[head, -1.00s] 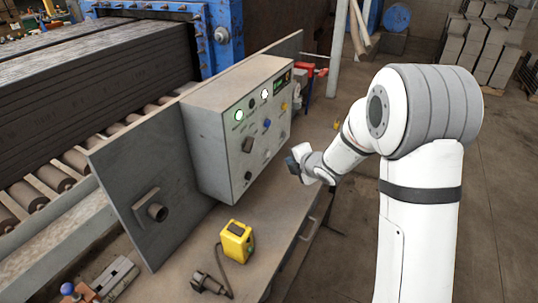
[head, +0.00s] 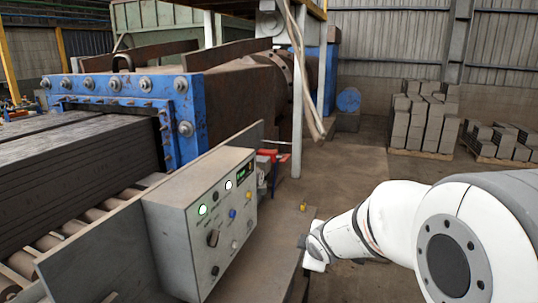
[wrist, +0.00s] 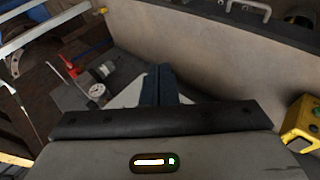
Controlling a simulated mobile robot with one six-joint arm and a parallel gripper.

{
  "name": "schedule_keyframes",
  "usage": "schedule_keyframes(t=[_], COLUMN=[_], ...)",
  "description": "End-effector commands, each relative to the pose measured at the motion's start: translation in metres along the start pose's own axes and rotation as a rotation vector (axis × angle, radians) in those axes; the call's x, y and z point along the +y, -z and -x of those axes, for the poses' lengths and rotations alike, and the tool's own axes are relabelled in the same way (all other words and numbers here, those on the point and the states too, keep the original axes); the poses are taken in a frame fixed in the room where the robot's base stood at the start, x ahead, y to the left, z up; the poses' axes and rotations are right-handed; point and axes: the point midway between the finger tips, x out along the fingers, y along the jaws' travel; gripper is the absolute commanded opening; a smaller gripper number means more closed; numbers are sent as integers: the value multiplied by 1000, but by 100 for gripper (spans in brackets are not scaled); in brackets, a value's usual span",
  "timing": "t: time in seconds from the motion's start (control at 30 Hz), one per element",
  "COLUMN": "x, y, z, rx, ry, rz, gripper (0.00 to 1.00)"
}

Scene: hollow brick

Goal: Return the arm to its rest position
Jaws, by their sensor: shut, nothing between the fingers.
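My arm reaches in from the right of the head view. My gripper (head: 304,242) is at its far end, small and partly hidden behind my wrist, in front of the right side of the control box (head: 182,238). In the wrist view my gripper (wrist: 160,80) shows two dark fingers pressed together with nothing between them. The fingers look clear of the pale surface (wrist: 215,75) behind them.
The grey bench (head: 262,272) runs below the control box. A blue-framed press (head: 182,105) and rollers are at left. Brick stacks (head: 420,120) stand at the back right, with open floor before them. A yellow device (wrist: 302,122) is at the wrist view's right edge.

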Motion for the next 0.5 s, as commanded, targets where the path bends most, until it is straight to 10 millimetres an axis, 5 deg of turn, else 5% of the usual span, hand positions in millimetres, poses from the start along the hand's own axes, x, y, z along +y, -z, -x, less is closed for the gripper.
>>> schedule_keyframes(t=[0.2, 0.5], x=[-38, -124], y=[-55, -79], z=[93, 189], rx=[-215, -422], ry=[90, 240], rz=[-545, -1145], gripper=[0, 0])
